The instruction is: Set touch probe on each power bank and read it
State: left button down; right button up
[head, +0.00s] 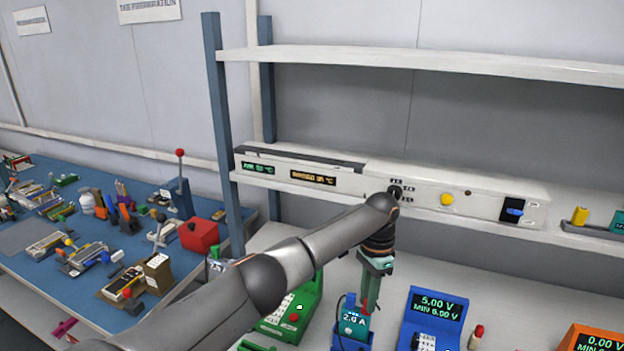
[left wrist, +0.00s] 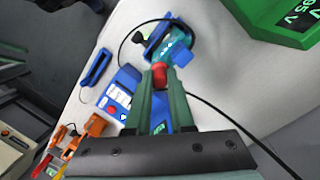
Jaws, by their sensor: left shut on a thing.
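My left gripper (head: 372,292) points down over a blue cradle (head: 345,345) with a teal handheld device (head: 355,324) labelled 2.0 A. In the left wrist view my left gripper (left wrist: 160,88) is shut on a red piece (left wrist: 160,75) that appears to belong to the teal device (left wrist: 170,50). A black cable runs by it. Beside it stands a blue meter (head: 437,305) reading 5.00 V, MIN 6.00 V. A green unit (head: 297,308) stands to the left and an orange meter (head: 590,338) to the right. I cannot tell which things are power banks. My right gripper is out of view.
A shelf (head: 420,62) and a long white panel (head: 470,190) with displays, knobs and a switch run behind the bench. A cluttered blue table (head: 40,275) with a red box (head: 199,236) stands left. A small red-tipped bottle (head: 477,337) stands beside the blue meter.

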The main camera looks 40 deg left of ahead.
pick_arm(q)
jog(key=shift+w+a+r, duration=0.1)
jog(key=shift+w+r, duration=0.1)
jog(key=shift+r, duration=1.3)
jog(key=shift+w+r, duration=0.2)
jog(key=shift+r, duration=1.3)
